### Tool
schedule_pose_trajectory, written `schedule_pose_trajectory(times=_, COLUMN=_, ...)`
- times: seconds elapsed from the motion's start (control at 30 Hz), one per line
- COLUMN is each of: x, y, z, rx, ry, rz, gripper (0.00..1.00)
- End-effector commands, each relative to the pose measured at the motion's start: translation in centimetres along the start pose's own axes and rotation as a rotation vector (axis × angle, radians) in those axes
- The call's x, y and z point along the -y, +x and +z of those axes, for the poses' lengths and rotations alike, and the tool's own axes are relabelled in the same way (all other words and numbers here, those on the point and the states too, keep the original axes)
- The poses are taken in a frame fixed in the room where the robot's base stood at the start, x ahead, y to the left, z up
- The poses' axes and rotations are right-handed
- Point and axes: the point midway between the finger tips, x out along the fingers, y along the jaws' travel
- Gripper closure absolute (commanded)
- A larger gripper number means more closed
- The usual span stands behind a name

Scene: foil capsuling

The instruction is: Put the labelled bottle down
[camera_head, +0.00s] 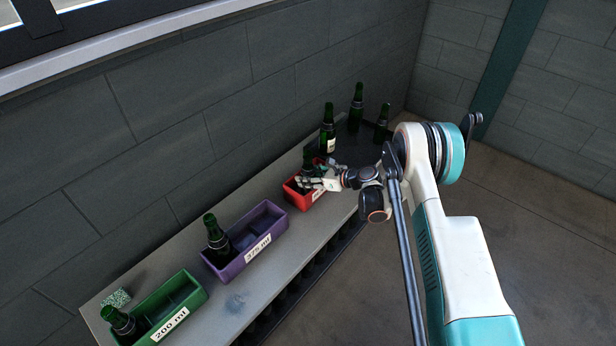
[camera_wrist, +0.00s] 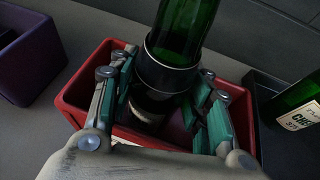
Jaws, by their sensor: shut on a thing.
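My gripper (camera_head: 318,182) is at the red bin (camera_head: 318,197), with its fingers down over the bin's opening. In the wrist view my gripper (camera_wrist: 165,105) is shut around a green glass bottle (camera_wrist: 185,32) at a dark band on it. The bottle stands nearly upright, slightly tilted in the picture, with its lower part inside the red bin (camera_wrist: 75,100). Its base is hidden, so I cannot tell whether it touches the bin floor. No label shows clearly on it. In the head view the held bottle (camera_head: 307,158) is partly hidden by my gripper.
Several green bottles, one with a white label (camera_head: 331,145), stand on a dark surface (camera_head: 352,152) beyond the red bin. A purple bin (camera_head: 272,240) and a green bin (camera_head: 195,303) each hold a bottle. A small speckled block (camera_head: 117,298) lies near the wall.

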Motion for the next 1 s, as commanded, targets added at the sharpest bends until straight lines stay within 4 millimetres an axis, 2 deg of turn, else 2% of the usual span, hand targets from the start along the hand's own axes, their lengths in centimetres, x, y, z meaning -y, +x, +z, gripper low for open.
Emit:
schedule_pose_trajectory(times=0.03, x=0.0, y=0.0, z=0.0, rx=0.0, ry=0.0, rz=0.0, gripper=0.49)
schedule_pose_trajectory(times=0.1, x=0.0, y=0.0, z=0.0, rx=0.0, ry=0.0, rz=0.0, gripper=0.35)
schedule_pose_trajectory(times=0.5, x=0.0, y=-0.3, z=0.3, rx=0.0, ry=0.0, rz=0.0, gripper=0.35)
schedule_pose_trajectory(times=0.67, x=0.1, y=-2.7, z=0.5, rx=0.0, ry=0.002, rz=-0.003, gripper=0.35)
schedule_pose_trajectory(times=1.0, x=0.1, y=-9.5, z=0.5, rx=0.0, ry=0.002, rz=-0.002, gripper=0.35)
